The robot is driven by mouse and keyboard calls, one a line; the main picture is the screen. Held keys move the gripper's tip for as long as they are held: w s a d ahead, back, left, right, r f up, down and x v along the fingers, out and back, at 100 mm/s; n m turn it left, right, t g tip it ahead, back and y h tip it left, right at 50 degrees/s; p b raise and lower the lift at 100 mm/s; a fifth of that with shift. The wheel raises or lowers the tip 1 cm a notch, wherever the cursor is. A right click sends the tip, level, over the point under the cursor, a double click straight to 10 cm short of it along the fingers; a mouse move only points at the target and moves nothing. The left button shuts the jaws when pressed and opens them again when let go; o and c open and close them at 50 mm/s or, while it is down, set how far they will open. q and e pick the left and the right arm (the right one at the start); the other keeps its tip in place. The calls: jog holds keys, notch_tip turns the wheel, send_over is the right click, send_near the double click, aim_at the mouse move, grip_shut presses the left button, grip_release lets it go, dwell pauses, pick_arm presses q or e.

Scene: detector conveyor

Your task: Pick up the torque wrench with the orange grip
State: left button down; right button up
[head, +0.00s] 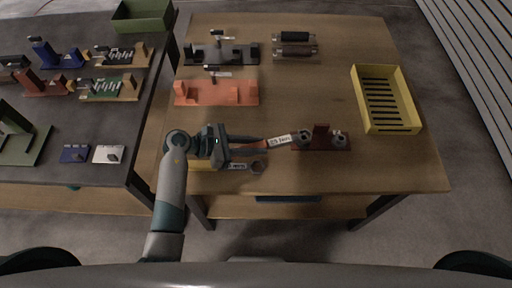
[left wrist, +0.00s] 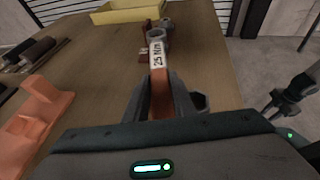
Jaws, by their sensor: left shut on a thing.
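The torque wrench with the orange grip (head: 247,146) is between the fingers of my left gripper (head: 238,144), which is shut on it. Its white label reads 25 Nm and its grey ring end (head: 304,137) points right, overlapping a dark red stand (head: 313,146). In the left wrist view the orange grip (left wrist: 160,98) runs away between the fingers. A second wrench (head: 240,166), with a yellow grip, lies just nearer on the table. My right gripper (left wrist: 285,98) shows dark at the right of the left wrist view; its jaws are unclear.
A yellow slotted crate (head: 417,127) stands at the table's right. An orange fixture (head: 215,96), a black fixture (head: 220,55) and two dark cylinders (head: 294,37) are farther back. The dark left table (head: 60,115) holds several parts. The wooden table's centre (head: 310,90) is clear.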

pick_arm(q)
notch_tip(320, 180, up, 2)
jog(key=shift+r+b, duration=0.1)
jog(key=shift+b, duration=0.4)
jog(key=s+d+r+b, duration=0.3)
jog(key=s+d+r, duration=0.4)
jog(key=d, duration=0.2)
jog(key=shift+s+r, duration=0.15)
jog(key=w+a+r+n+t, duration=0.1)
jog(key=a+r, duration=0.2)
jog(key=a, duration=0.6)
jog(key=w+a+r+n+t+y, duration=0.1)
jog(key=w+a+r+t, duration=0.1)
jog(key=a, duration=0.8)
jog(key=w+a+r+n+t+y, duration=0.1)
jog(key=a+r, duration=0.3)
jog(key=a, duration=0.5)
jog(key=shift+w+a+r+n+t+b, duration=0.25)
jog(key=shift+w+a+n+t+b, duration=0.15)
jog(key=shift+w+n, duration=0.25)
jog(key=shift+d, duration=0.15)
